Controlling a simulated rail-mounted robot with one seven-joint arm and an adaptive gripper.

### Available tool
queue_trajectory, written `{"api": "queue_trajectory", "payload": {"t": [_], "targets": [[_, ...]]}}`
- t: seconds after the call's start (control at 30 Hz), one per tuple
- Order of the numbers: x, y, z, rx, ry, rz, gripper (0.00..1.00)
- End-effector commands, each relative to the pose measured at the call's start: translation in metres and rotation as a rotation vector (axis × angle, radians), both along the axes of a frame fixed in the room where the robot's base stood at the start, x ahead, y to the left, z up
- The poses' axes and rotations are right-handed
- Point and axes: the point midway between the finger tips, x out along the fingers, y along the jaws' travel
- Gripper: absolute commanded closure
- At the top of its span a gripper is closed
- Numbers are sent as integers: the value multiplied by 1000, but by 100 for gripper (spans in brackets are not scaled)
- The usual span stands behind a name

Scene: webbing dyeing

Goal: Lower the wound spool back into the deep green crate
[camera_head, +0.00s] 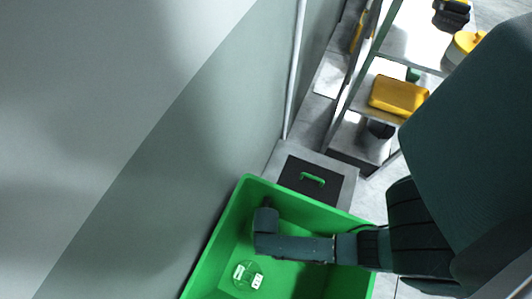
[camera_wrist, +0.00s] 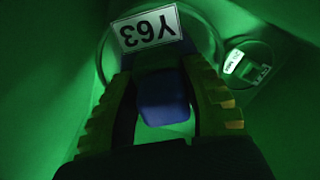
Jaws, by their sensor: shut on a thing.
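The deep green crate (camera_head: 232,207) stands at the bottom centre of the head view, and my arm reaches down inside it. In the wrist view my gripper (camera_wrist: 162,85) is shut on a blue block-like part of the wound spool (camera_wrist: 163,100). A round rim shows beyond my fingers, with a white "Y63" label (camera_wrist: 150,28) that reads upside down. Green crate walls surround the grip. My fingers and the held spool are not clear in the head view. Whether the spool touches the crate floor cannot be told.
A second round piece with a pale label (camera_wrist: 234,62) lies right of the grip in the wrist view. A labelled disc (camera_head: 248,275) shows in the crate in the head view.

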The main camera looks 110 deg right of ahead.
Motion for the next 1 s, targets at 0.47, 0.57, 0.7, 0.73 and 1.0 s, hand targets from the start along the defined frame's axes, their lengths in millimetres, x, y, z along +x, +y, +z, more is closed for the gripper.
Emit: {"api": "queue_trajectory", "payload": {"t": [0.47,0.57,0.7,0.73,1.0], "targets": [[1,-1,-37,-1,-2,0,97],[1,-1,-44,-1,-2,0,97],[1,0,-54,-1,-2,0,97],[1,0,-56,-1,-2,0,97],[0,0,-75,-1,-1,0,97]]}}
